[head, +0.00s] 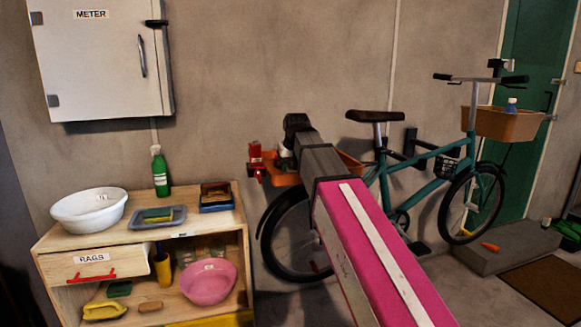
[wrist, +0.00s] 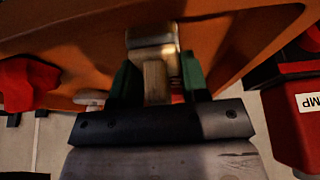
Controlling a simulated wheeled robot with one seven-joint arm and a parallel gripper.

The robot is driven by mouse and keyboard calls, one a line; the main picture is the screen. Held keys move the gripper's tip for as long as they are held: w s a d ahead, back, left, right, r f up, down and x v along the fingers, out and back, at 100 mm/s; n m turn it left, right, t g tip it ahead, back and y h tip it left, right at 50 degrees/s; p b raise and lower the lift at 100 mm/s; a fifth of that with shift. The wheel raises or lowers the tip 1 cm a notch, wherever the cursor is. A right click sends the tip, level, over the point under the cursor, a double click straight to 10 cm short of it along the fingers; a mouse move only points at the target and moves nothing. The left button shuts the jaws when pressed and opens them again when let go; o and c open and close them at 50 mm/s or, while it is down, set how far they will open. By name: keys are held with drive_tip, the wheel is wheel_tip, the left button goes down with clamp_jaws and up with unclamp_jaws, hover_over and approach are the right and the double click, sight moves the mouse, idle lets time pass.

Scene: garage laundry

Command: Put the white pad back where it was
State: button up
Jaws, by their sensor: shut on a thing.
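My gripper (wrist: 158,75) is shut on a small pale block, taken to be the white pad (wrist: 152,52). Its colour is hard to judge in the dim light, and the fingers hide its sides. The wrist view shows the orange basket (wrist: 232,45) close around the fingers. In the head view my arm reaches to this orange basket (head: 348,166) by the bicycle's rear wheel, and the arm hides part of it. A small whitish shape (head: 284,151) shows by the arm's end there; I cannot tell what it is.
A red container (wrist: 300,125) with a partly readable label stands right of my gripper in the wrist view. A red object (wrist: 28,85) is at the left. The wooden cabinet (head: 120,240) holds a white basin (head: 89,212), trays and a green bottle (head: 160,172). The bicycle (head: 430,180) stands behind my arm.

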drive_tip(key=shift+f, duration=0.15)
drive_tip(key=o, duration=0.8)
drive_tip(key=v, duration=1.2)
